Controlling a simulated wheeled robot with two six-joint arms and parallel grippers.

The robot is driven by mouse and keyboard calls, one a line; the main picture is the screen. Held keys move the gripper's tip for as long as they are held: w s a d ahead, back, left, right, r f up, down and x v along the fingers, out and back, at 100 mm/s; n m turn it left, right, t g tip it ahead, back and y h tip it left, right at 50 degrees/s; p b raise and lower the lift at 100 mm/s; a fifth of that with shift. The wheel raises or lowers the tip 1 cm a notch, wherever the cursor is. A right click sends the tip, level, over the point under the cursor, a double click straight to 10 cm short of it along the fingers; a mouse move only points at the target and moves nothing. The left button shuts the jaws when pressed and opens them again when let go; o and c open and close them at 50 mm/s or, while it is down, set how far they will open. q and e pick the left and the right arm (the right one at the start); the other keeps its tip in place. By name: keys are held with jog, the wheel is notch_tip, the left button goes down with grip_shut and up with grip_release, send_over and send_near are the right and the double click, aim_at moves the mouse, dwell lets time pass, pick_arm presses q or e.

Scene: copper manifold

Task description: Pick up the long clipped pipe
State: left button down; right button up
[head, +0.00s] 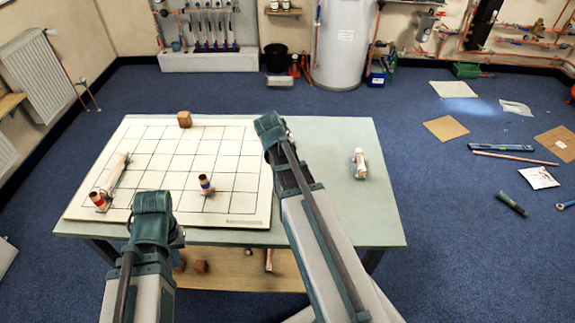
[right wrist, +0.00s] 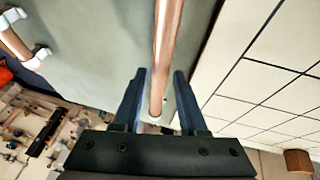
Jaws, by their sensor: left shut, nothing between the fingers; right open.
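In the right wrist view a long copper pipe (right wrist: 168,40) runs from the top edge down between the fingers of my right gripper (right wrist: 159,74). The fingers are open, one on each side of the pipe, with gaps to it. A pale piece, perhaps a clip, shows at the pipe's near end. In the head view my right arm hides this pipe and the right fingers. My left gripper (head: 158,222) is shut and empty by the table's front edge, left of centre; its fingertips are mostly hidden. A shorter pipe with white clips (head: 360,163) lies on the table's right part.
A white gridded board (head: 150,150) covers the table's left side. It holds a copper piece with a red band (head: 100,200), a blue-banded fitting (head: 206,184) and a brown block (head: 184,118). The green tabletop (head: 375,215) is bare around the short pipe.

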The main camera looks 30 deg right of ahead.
jog(key=b+x, duration=0.1)
jog(key=x, duration=0.2)
jog(key=shift+b, duration=0.4)
pick_arm(q)
notch_tip(320, 180, down, 2)
jog(key=shift+f, duration=0.25)
pick_arm(e)
jog(key=shift+a+r, duration=0.1)
grip_shut()
pick_arm(q)
jog(key=shift+r+p, duration=0.2)
jog(key=shift+p, duration=0.1)
pick_arm(e)
jog(key=shift+r, duration=0.15)
